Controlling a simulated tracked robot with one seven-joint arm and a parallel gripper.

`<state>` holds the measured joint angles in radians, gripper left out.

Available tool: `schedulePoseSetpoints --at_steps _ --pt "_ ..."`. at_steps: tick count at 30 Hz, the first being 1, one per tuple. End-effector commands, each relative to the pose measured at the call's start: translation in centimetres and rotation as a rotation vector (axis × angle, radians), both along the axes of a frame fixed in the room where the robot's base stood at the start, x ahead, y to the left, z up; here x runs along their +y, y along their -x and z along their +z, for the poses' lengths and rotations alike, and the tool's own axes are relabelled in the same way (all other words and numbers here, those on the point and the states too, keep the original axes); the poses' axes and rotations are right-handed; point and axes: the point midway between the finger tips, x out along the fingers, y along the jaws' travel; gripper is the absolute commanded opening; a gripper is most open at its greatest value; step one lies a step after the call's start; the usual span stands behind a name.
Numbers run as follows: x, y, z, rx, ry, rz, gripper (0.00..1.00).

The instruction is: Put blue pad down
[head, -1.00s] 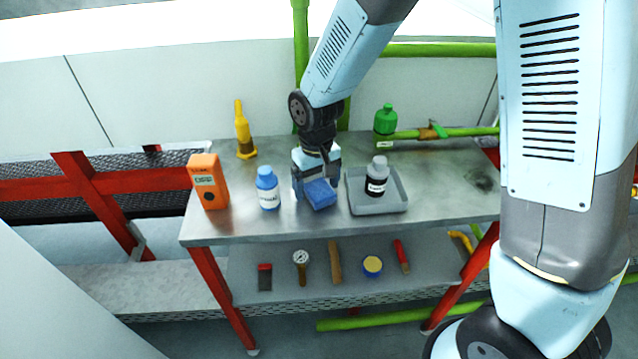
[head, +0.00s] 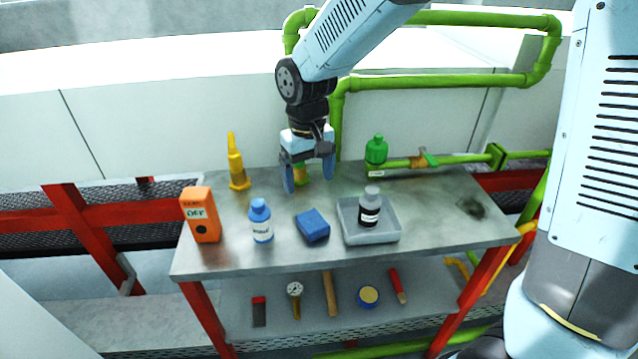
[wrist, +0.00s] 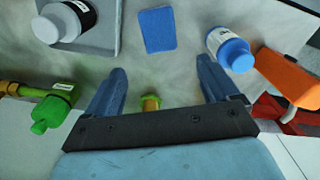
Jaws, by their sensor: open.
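The blue pad (head: 312,226) lies flat on the metal table top, between the blue-capped white bottle and the grey tray. It also shows in the wrist view (wrist: 157,30), lying beyond my fingertips and clear of them. My gripper (head: 308,184) is above and behind the pad. Its two blue fingers are spread apart with nothing between them; in the wrist view my gripper (wrist: 163,80) is likewise open and empty.
A green valve pipe (head: 460,159) runs behind. Several tools lie on the lower shelf.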

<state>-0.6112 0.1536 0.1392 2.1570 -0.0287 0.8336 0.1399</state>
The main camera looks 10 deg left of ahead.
Motion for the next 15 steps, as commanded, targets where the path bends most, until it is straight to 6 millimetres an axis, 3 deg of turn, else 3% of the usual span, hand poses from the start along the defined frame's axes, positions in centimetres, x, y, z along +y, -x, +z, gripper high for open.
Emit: schedulePoseSetpoints --at_steps 9,11,15 --pt "-0.6 -0.1 0.8 -0.008 -0.004 -0.01 0.88" --pt "-1.4 -0.4 1.5 -0.018 -0.011 -0.025 0.88" --pt "-5.1 -0.8 4.2 -0.063 -0.032 -0.086 0.88"
